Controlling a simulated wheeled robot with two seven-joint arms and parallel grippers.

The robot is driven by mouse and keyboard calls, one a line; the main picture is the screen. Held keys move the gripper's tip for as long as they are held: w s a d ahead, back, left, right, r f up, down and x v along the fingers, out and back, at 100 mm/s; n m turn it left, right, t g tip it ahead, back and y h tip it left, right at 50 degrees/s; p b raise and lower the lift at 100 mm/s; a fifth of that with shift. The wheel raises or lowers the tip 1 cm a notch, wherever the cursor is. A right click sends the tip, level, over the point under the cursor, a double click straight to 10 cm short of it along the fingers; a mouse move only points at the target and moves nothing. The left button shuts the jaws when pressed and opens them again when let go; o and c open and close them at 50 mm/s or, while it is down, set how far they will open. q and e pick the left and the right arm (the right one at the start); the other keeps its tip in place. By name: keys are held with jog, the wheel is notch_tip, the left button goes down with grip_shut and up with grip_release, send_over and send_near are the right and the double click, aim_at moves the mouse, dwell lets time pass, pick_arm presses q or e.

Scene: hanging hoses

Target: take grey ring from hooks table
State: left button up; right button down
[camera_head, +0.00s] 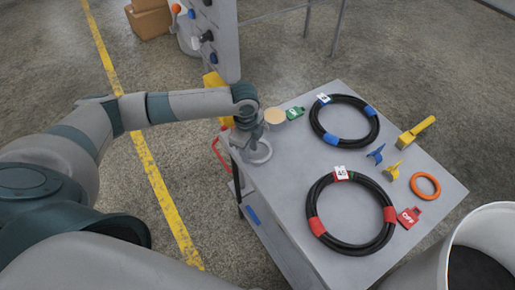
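A grey ring (262,154) shows at the far left corner of the grey table (290,210). My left arm reaches in from the left, and its gripper (248,133) points down right at the ring's upper left side. The fingers are small and partly hidden by the wrist, so I cannot tell whether they are open or closed on the ring, or whether the ring still rests on the tabletop. My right gripper is not in view.
A grey panel (222,40) stands behind the table.

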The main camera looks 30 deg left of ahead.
pick_arm(q)
jog(key=shift+f, duration=1.15)
jog(key=shift+w, duration=0.1)
grip_shut()
